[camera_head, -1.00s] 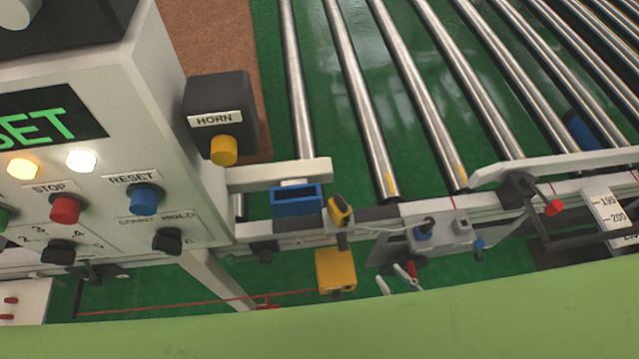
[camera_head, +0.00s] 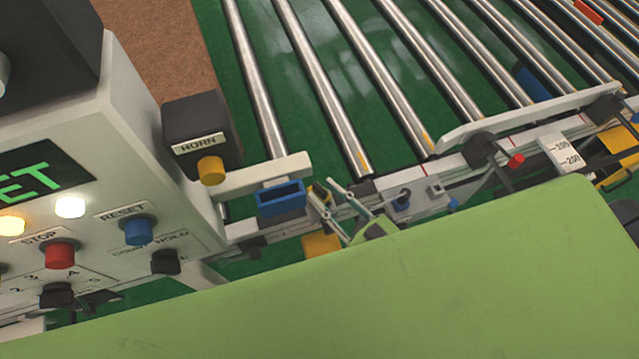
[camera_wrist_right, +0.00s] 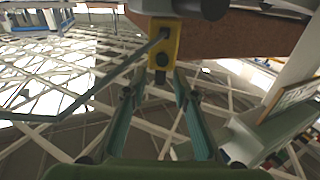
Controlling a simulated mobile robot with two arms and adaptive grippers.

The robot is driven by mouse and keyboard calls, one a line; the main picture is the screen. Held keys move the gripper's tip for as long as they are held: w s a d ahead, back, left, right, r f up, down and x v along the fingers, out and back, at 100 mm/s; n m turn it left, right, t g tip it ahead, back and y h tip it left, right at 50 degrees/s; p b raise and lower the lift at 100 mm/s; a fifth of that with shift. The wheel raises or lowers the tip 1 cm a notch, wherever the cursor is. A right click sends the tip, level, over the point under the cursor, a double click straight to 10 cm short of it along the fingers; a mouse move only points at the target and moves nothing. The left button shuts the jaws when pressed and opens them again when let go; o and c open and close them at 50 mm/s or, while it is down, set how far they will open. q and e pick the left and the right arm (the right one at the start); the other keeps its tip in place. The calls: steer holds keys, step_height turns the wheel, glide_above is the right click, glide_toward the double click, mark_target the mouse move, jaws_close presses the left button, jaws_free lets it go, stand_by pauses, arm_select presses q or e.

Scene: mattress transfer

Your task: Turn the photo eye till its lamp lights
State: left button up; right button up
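The photo eye (camera_head: 321,193) is a small yellow and black device on the conveyor's side rail, beside a blue-fronted bracket. In the head view it is partly hidden by my right gripper (camera_head: 323,189), whose two thin fingers are spread at it. In the right wrist view the yellow photo eye (camera_wrist_right: 164,48) stands upright just ahead of the gap between the open fingers (camera_wrist_right: 153,88). A clear space shows on both sides of it, and I cannot see a grip. No lit lamp can be made out on it. My left gripper is not in view.
A control box (camera_head: 150,180) with a HORN unit (camera_head: 197,130) stands close on the left. The blue bracket (camera_head: 281,198) is beside the photo eye. A yellow box (camera_head: 320,243) sits below the rail. Rollers (camera_head: 320,85) lie behind. A large green surface covers the bottom.

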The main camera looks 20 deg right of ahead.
steer(key=shift+x, duration=1.25)
jaws_close()
